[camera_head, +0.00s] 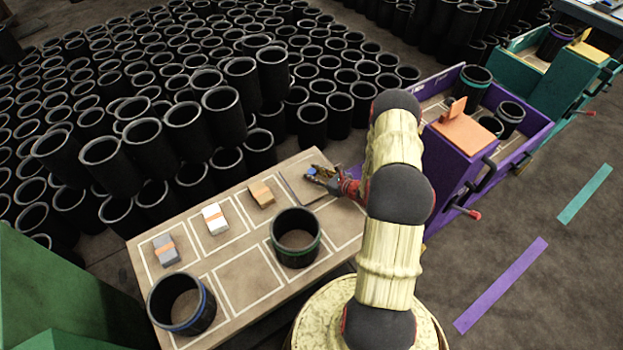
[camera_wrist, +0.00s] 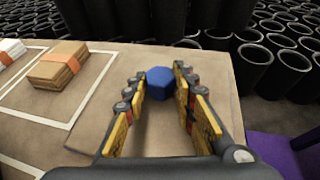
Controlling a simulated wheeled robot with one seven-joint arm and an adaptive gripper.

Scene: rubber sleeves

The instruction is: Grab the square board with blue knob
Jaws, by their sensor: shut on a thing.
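The square board (camera_head: 294,188) lies at the far right end of the table in the head view, flat and grey-brown. Its blue knob (camera_head: 311,171) stands up from it. In the wrist view the board (camera_wrist: 215,72) spreads under the fingers, and the blue knob (camera_wrist: 160,83) sits between the fingertips. My gripper (camera_head: 318,175) is shut on the knob, with one finger on each side, also seen in the wrist view (camera_wrist: 161,88). The board looks flat at table level; any gap beneath it cannot be told. My gripper hides part of the board in the head view.
The table (camera_head: 240,310) has white-outlined squares. Banded stacks in brown (camera_head: 261,193), white (camera_head: 214,219) and grey (camera_head: 166,250) stand left of the board. A green-banded sleeve (camera_head: 296,238) and a blue-banded sleeve (camera_head: 182,304) stand in front. Many black sleeves crowd behind; a purple cart (camera_head: 466,148) is right.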

